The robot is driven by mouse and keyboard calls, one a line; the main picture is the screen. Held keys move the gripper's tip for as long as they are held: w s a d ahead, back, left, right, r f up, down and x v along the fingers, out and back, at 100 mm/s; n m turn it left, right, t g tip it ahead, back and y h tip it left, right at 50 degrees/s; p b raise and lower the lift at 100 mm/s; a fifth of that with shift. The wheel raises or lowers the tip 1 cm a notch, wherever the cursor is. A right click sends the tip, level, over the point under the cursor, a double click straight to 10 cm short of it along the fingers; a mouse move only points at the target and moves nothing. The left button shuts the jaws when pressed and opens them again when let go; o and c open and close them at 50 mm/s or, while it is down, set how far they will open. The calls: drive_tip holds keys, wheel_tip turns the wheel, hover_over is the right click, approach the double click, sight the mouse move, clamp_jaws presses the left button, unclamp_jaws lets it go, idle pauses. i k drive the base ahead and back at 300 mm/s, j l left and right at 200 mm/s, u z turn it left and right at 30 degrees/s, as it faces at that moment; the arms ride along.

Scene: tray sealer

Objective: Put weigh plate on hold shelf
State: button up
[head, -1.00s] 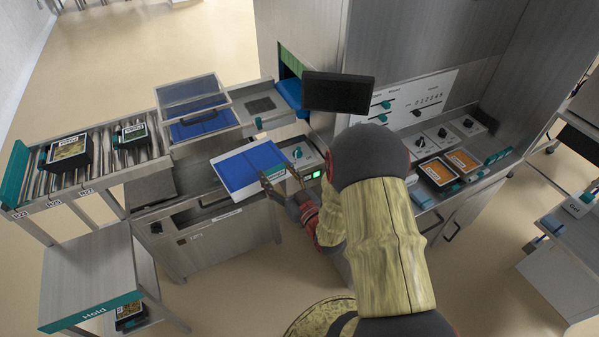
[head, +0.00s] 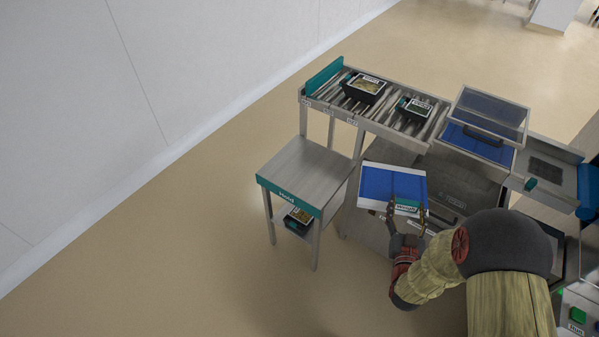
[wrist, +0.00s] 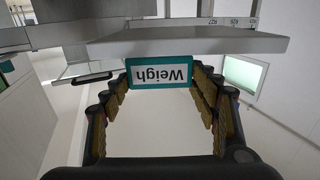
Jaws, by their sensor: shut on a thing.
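The weigh plate (head: 390,184) is a flat plate with a blue top and pale edges, and a teal "Weigh" label on its near side. My gripper (head: 408,218) is shut on its near edge and holds it in the air, right of the hold shelf. In the wrist view the "Weigh" label (wrist: 160,72) shows upside down between my fingers (wrist: 160,100). The hold shelf (head: 300,170) is a bare grey top with a teal "Hold" front strip, left of the plate. A gap separates plate and shelf top in the head view.
A black tray (head: 300,217) sits on the lower level under the hold shelf. Behind stands a roller rack (head: 388,118) with two black trays (head: 365,88) (head: 415,108). The sealer with a clear lid (head: 490,110) is at right. Open floor lies left and in front.

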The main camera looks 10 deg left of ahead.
sight(307, 167)
drive_tip(key=i+u, duration=0.2)
drive_tip(key=u, duration=0.15)
drive_tip(key=i+u, duration=0.2)
drive_tip(key=u, duration=0.15)
drive_tip(key=i+l+u, duration=0.15)
drive_tip(key=u, duration=0.25)
drive_tip(key=i, duration=0.05)
